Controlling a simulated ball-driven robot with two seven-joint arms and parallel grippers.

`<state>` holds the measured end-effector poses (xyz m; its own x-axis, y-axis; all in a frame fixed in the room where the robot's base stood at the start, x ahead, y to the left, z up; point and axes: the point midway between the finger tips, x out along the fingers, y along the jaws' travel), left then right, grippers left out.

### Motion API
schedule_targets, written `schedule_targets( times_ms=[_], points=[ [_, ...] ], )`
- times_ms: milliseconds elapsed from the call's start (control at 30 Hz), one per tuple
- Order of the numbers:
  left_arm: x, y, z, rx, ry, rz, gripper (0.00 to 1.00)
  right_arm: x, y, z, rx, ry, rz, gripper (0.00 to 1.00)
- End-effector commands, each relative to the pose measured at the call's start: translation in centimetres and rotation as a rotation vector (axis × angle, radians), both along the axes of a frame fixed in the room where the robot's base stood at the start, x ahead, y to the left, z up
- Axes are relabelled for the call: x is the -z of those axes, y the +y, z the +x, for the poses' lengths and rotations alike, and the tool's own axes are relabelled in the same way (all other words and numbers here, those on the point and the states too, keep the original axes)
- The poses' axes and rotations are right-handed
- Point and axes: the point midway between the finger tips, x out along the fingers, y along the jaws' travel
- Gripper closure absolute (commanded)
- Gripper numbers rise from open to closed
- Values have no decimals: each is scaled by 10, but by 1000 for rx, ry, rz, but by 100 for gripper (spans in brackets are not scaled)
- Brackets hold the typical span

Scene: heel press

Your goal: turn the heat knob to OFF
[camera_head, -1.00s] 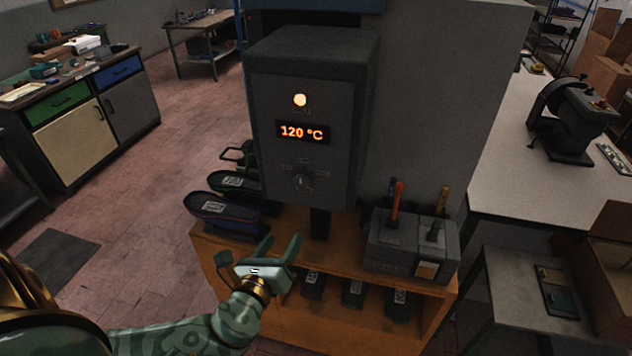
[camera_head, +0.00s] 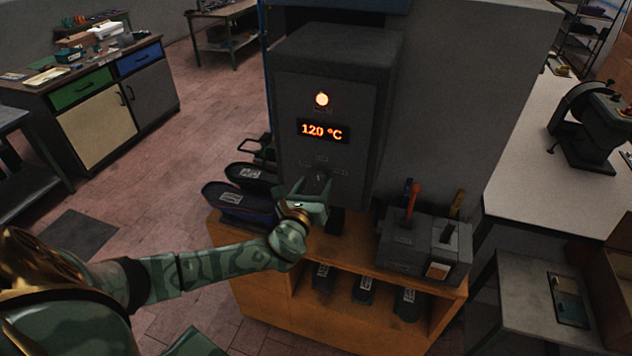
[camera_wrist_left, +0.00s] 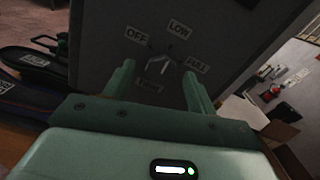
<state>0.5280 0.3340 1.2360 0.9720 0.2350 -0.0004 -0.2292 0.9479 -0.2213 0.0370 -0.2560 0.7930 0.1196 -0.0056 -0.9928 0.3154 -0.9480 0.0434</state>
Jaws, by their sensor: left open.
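The heat knob (camera_head: 319,177) is a dark round dial on the front of the grey control box (camera_head: 350,90). In the left wrist view the knob (camera_wrist_left: 185,63) sits among labels reading OFF, LOW and FULL; a lower label is too dim to read. Which label the knob points to is unclear. The display (camera_head: 322,132) reads 120 °C, and the lamp (camera_head: 321,99) above it glows orange. My left gripper (camera_head: 313,188) is open just in front of the knob, with its fingers (camera_wrist_left: 158,72) apart and pointing at the panel. Contact is not visible. My right gripper is out of view.
An orange-brown bench (camera_head: 265,315) stands below the box. Dark shoe forms (camera_head: 240,200) lie on its left, and a grey tool holder (camera_head: 425,245) with upright handles stands on its right. A white table (camera_head: 520,170) is at far right.

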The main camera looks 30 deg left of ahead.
Motion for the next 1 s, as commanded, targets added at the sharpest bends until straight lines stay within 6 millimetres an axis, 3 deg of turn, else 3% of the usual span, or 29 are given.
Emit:
schedule_targets(
  times_ms=[400,567,1000],
  points=[
    [0,2,11,1,0,-1,43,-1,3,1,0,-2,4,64],
    [0,2,10,1,0,-1,88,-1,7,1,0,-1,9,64],
    [2,3,10,0,-16,-67,88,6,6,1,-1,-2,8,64]
  ],
)
